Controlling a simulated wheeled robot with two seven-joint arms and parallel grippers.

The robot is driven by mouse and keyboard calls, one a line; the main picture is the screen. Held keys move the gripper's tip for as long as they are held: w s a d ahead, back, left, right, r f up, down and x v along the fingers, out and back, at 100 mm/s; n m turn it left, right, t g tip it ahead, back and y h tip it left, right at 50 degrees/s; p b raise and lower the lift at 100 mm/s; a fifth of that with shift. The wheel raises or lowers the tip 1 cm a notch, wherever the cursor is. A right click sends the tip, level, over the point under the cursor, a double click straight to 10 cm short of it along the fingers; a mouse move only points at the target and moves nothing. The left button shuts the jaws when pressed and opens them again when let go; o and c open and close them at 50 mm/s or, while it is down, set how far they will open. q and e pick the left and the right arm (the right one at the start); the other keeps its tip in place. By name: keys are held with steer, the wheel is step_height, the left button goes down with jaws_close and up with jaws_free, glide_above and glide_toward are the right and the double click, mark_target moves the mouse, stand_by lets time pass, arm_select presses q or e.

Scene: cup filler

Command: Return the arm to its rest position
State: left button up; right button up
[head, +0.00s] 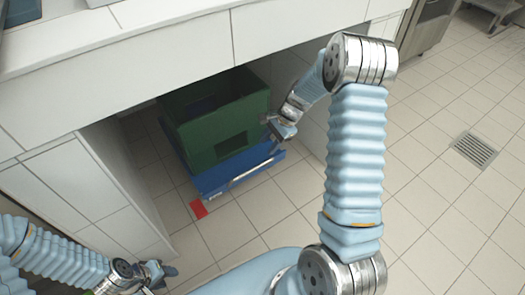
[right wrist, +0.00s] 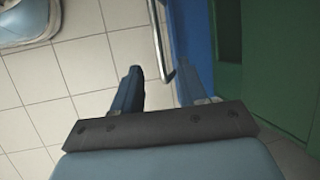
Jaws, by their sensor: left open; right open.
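My right arm reaches down from the right in the head view. Its gripper (head: 275,128) is beside the right side of a green crate (head: 215,125) that stands on a blue base (head: 215,178) under the counter. In the right wrist view, the right gripper (right wrist: 158,70) has its fingers apart. A thin metal bar (right wrist: 158,35) on the blue base shows in line with the gap between them; I cannot tell whether they touch it. My left gripper (head: 158,273) is at the lower left of the head view, low near a white cabinet, small and with nothing visible in it.
The white counter (head: 130,45) overhangs the crate, with cabinet walls on both sides of the recess. The floor at the right, around a drain grate (head: 474,150), is clear.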

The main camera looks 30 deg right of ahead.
steer(key=shift+s+d+r, duration=0.15)
steer(key=shift+d+r, duration=0.15)
steer(key=shift+r, duration=0.35)
steer(key=s+a+f+n+g+h+p, duration=0.1)
steer(key=s+a+f+n+g+p, duration=0.15)
steer(key=s+a+f+n, duration=0.5)
steer(key=s+a+f+n+t+p, duration=0.1)
steer(key=s+a+f+n+p, duration=0.1)
steer(key=s+a+n, duration=0.5)
steer(key=s+a+f, duration=0.1)
steer(key=s+a, duration=0.4)
steer(key=a, duration=0.3)
steer(key=shift+y, duration=0.3)
steer(key=shift+d+t, duration=0.1)
steer(key=shift+t, duration=0.15)
steer(key=shift+c, duration=0.3)
